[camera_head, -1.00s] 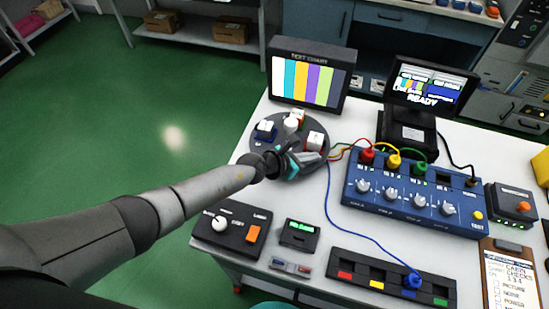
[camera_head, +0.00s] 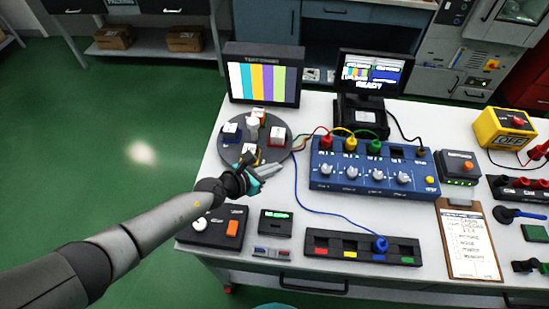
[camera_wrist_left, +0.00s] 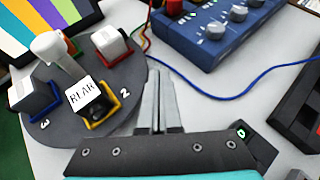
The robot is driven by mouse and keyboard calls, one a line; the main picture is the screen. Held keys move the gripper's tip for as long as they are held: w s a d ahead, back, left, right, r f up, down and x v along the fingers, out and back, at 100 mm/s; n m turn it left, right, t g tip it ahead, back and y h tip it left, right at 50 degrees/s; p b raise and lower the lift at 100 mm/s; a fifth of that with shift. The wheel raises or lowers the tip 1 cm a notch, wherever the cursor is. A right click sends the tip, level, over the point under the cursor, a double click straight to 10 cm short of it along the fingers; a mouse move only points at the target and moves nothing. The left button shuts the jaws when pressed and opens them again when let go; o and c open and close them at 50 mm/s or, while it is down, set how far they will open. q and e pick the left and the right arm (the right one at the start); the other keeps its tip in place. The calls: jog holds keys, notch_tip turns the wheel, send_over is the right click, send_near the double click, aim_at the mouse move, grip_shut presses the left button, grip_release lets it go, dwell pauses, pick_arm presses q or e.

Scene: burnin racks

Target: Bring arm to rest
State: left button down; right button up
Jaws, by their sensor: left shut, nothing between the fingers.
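My left arm comes in from the left in the head view. My left gripper (camera_head: 262,168) is shut and empty, over the front edge of the grey round turntable (camera_head: 284,151). In the left wrist view its closed fingers (camera_wrist_left: 160,98) point past the turntable (camera_wrist_left: 134,86), over white tabletop. The turntable bears several small blocks around a white central post (camera_head: 253,130). One block (camera_wrist_left: 88,98) reads "REAR" in the wrist view.
The white bench (camera_head: 318,226) holds a colour-bar screen (camera_head: 264,82), a blue knob box (camera_head: 372,170) with coloured plugs, a dark slotted strip (camera_head: 345,247), a clipboard (camera_head: 468,240) and a yellow box (camera_head: 503,128). A blue cable crosses the tabletop. Green floor lies open at left.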

pick_arm(q)
jog(key=s+r+p, duration=0.1)
jog(key=s+p, duration=0.1)
jog(key=s, duration=0.1)
jog(key=s+r+p, duration=0.1)
jog(key=s, duration=0.1)
jog(key=shift+a+r+p, duration=0.25)
jog(key=shift+r+p, duration=0.1)
pick_arm(e)
notch_tip(320, 180, up, 4)
jog(key=shift+s+r, duration=0.1)
jog(key=shift+r, duration=0.15)
